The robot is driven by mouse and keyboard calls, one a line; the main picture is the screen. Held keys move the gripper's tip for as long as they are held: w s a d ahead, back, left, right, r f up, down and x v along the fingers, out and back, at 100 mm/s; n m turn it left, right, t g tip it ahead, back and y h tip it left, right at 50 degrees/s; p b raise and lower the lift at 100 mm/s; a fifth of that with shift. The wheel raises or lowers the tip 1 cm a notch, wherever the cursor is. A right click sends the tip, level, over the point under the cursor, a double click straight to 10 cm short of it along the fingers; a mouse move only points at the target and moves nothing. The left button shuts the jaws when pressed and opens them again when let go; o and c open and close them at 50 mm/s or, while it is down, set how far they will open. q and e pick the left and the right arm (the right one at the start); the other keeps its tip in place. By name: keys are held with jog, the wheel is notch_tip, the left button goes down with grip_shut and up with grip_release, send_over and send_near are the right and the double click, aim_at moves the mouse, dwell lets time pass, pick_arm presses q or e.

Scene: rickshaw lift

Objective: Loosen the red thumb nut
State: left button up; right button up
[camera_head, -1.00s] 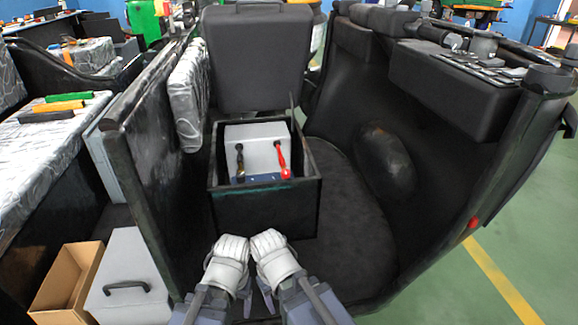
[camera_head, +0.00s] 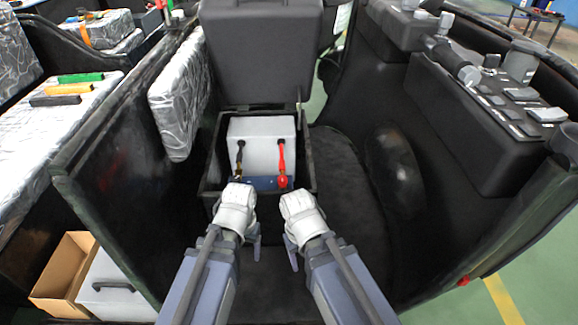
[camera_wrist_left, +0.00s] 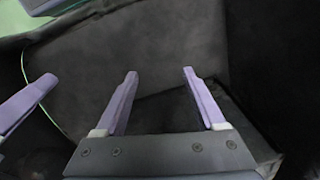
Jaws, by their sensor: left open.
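The red thumb nut (camera_head: 282,182) is the small red piece at the lower end of the red cable, on the front of the light grey battery (camera_head: 261,143). The battery sits in an open black box (camera_head: 213,165). My left gripper (camera_head: 252,244) hangs just in front of the box, below the nut and to its left, apart from it. In the left wrist view its two purple fingers (camera_wrist_left: 160,74) are spread with nothing between them. My right gripper (camera_head: 291,252) hangs beside it, empty as far as I see; its jaw opening is unclear.
A black cable (camera_head: 239,155) runs down the battery's left side. The box's raised lid or seat back (camera_head: 262,55) stands behind. Dark side walls (camera_head: 130,160) flank the footwell. A cardboard box (camera_head: 65,275) and a grey case (camera_head: 112,290) sit at lower left.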

aim_at(282, 177)
pick_arm(q)
jog(key=w+r+m+p, duration=0.2)
jog(key=w+r, duration=0.1)
jog(key=w, duration=0.3)
jog(key=w+d+r+m+p, duration=0.1)
jog(key=w+r+m+p, duration=0.2)
jog(key=w, duration=0.3)
jog(key=w+d+r+m+p, duration=0.1)
jog(key=w+r+m+p, duration=0.1)
jog(key=w, duration=0.4)
jog(key=shift+w+d+r+h+p, duration=0.25)
jog(key=shift+w+r+h+p, duration=0.1)
jog(key=shift+r+p, duration=0.25)
jog(key=w+d+m, duration=0.8)
jog(key=shift+w+d+f, duration=0.15)
jog(key=shift+w+d, duration=0.05)
jog(key=shift+w, duration=0.2)
pick_arm(e)
notch_tip(282, 177, up, 9)
jog(key=shift+w+d, duration=0.35)
jog(key=shift+d, duration=0.05)
pick_arm(q)
jog(key=shift+f, duration=0.15)
pick_arm(e)
jog(key=shift+f, duration=0.2)
